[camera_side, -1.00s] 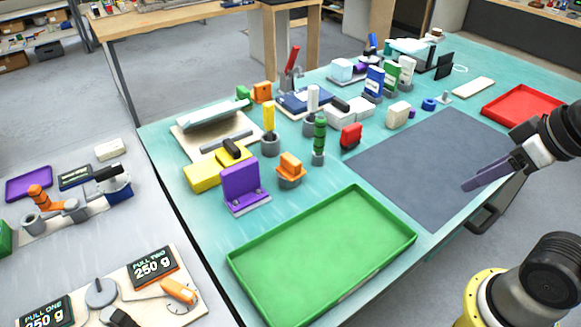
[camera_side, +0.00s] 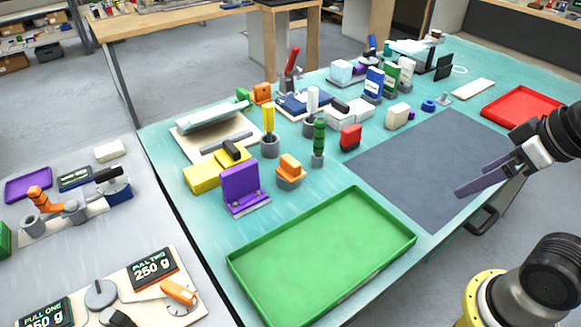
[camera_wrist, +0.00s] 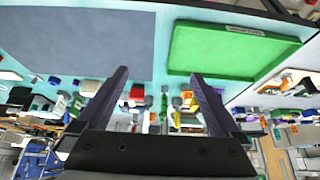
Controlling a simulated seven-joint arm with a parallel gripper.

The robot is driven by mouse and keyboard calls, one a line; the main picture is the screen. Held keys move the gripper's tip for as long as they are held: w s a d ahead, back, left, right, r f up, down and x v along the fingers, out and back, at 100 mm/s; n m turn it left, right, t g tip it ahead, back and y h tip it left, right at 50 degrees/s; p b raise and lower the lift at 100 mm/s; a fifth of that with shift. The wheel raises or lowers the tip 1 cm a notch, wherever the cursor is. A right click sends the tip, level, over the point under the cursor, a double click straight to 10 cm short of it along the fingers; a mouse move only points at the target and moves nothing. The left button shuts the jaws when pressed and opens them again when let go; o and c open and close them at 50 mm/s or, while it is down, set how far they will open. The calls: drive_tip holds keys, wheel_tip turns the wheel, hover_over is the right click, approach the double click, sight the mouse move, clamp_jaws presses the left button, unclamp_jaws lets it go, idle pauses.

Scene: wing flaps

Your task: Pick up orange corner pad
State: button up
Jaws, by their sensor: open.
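My gripper (camera_side: 472,181) is open and empty, held above the dark grey mat at the right of the side view. Its two spread fingers also show in the wrist view (camera_wrist: 160,73). Two orange pieces stand on the teal table in the side view, and I cannot tell for sure which is the corner pad. One is a small orange block (camera_side: 262,92) at the back, beside a small green block (camera_side: 243,95). My gripper is well apart from both.
The dark grey mat (camera_side: 415,165) is bare. An empty green tray (camera_side: 325,255) lies at the front and a red tray (camera_side: 522,104) at the right. A purple upright block (camera_side: 240,186), a yellow block (camera_side: 202,177) and a red block (camera_side: 351,136) crowd the middle.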

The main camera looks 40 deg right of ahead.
drive_tip(key=w+a+r+m+g, duration=0.2)
drive_tip(key=w+r+m, duration=1.1)
drive_tip(key=w, duration=0.1)
drive_tip(key=m+g, duration=0.4)
hover_over(291, 160)
drive_tip(key=f, duration=2)
drive_tip(key=shift+d+f, duration=0.25)
drive_tip(key=shift+f, duration=0.15)
drive_tip(key=shift+a+f, duration=0.2)
drive_tip(key=shift+f, duration=3.05)
